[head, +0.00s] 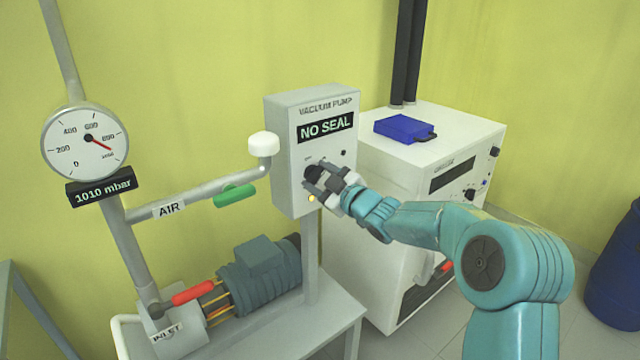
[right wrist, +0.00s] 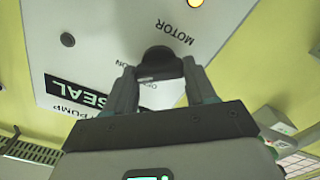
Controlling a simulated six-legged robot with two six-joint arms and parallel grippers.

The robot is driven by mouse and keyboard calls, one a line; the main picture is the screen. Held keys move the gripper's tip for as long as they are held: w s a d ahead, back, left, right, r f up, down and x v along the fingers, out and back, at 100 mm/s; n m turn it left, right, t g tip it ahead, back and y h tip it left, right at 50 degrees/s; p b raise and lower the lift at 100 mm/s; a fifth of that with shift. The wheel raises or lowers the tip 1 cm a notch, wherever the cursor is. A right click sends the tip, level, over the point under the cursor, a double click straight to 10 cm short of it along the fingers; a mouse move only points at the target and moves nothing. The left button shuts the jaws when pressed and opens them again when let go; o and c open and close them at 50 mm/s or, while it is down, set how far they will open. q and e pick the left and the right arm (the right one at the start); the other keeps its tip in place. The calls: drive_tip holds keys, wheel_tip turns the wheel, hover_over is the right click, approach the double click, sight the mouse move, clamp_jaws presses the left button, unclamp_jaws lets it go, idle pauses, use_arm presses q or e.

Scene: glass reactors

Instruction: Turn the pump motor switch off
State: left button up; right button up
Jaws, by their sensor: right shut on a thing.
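The grey vacuum pump box (head: 282,150) stands on a post in the middle of the head view, with a display reading NO SEAL (head: 326,127). Its black motor switch knob (head: 312,173) is on the front panel, partly hidden by my right gripper (head: 324,182). In the right wrist view the knob (right wrist: 160,60) sits between the two fingers of my right gripper (right wrist: 163,88), which are shut on it. The panel shows upside down there, with MOTOR and ON lettering near the knob. I cannot tell which way the knob points. My left gripper is not in view.
A yellow lamp (head: 312,198) glows below the knob. A pump motor (head: 262,272) sits on the bench below. At left are a gauge (head: 85,143) reading 1010 mbar, a green handle (head: 235,195) and a red handle (head: 193,293). A white cabinet (head: 400,165) stands behind my right arm.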

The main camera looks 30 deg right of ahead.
drive_tip(key=n+b, duration=0.4)
drive_tip(key=shift+f+b, duration=0.3)
drive_tip(key=shift+b, duration=0.1)
drive_tip(key=n+b, duration=0.2)
drive_tip(key=n, duration=0.1)
drive_tip(key=shift+n, duration=0.4)
drive_tip(key=shift+r+n+b, duration=0.15)
drive_tip(key=shift+n+b, duration=0.8)
drive_tip(key=shift+n, duration=0.55)
drive_tip(key=o, duration=1)
drive_tip(key=shift+o, duration=0.2)
